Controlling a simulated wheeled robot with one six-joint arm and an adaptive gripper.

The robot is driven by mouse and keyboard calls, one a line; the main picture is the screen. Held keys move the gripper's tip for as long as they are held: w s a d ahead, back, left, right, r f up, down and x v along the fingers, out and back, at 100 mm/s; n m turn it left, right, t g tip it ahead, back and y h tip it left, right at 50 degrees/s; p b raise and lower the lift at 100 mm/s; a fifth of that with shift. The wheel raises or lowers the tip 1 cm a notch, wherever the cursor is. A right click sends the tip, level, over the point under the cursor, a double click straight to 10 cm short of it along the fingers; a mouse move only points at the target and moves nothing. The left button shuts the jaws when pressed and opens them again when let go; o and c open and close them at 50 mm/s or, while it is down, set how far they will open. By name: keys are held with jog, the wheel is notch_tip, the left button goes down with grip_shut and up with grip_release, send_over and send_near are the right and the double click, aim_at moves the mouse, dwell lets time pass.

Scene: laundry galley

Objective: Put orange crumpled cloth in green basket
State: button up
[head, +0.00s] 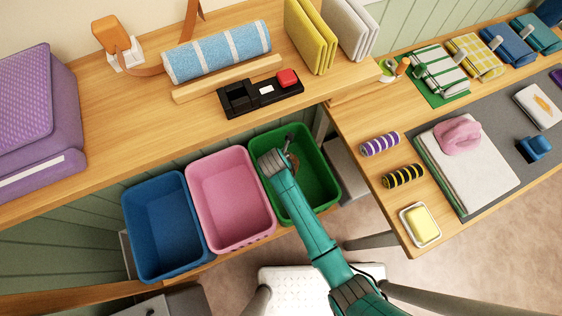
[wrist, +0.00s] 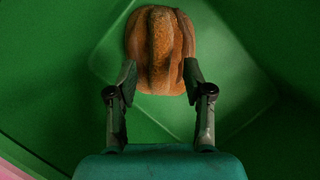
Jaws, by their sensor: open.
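The orange crumpled cloth (wrist: 160,45) is a ribbed, rounded lump inside the green basket (wrist: 60,90) in the wrist view. My gripper (wrist: 158,80) is open, with one fingertip at each side of the cloth's near end. I cannot tell whether the fingers touch it. In the head view the green basket (head: 322,170) is the rightmost of three baskets, and my gripper (head: 290,150) is over its inside. Only a small brownish bit of the cloth shows there; my arm hides the rest.
A pink basket (head: 230,185) and a blue basket (head: 158,225) stand to the left of the green one. The wooden shelf (head: 120,150) runs behind them, with a black tray (head: 260,95) on it. The right counter holds a yellow sponge dish (head: 420,225) and folded cloths.

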jog(key=v, duration=0.7)
jog(key=shift+r, duration=0.3)
jog(key=shift+s, duration=0.15)
